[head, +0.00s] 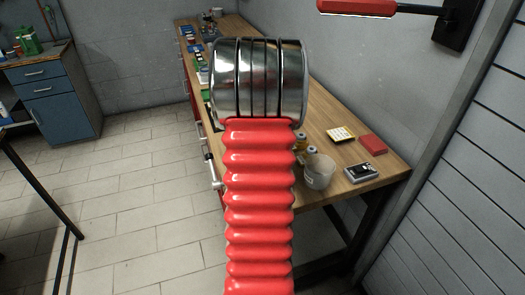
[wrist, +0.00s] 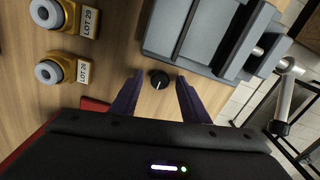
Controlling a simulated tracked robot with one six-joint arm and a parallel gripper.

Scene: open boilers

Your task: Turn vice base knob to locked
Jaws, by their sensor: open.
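A small round black knob (wrist: 159,79) with a pale pointer mark shows in the wrist view, on the wooden surface just below the grey vice (wrist: 195,30). My gripper (wrist: 160,88) is open, with its dark purple fingers on either side of the knob. A gap shows between each finger and the knob, and I see no contact. How high the fingertips are is hard to tell. The vice's metal handle (wrist: 284,97) hangs at the right. In the head view my red arm hides the gripper, and I cannot make out the knob there.
Two yellow pieces with LOT labels (wrist: 60,70) stand left of the gripper. In the head view the wooden bench (head: 345,140) carries a clear cup (head: 318,172), a red box (head: 372,144) and a small grey device (head: 361,171). The tiled floor (head: 140,200) at left is clear.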

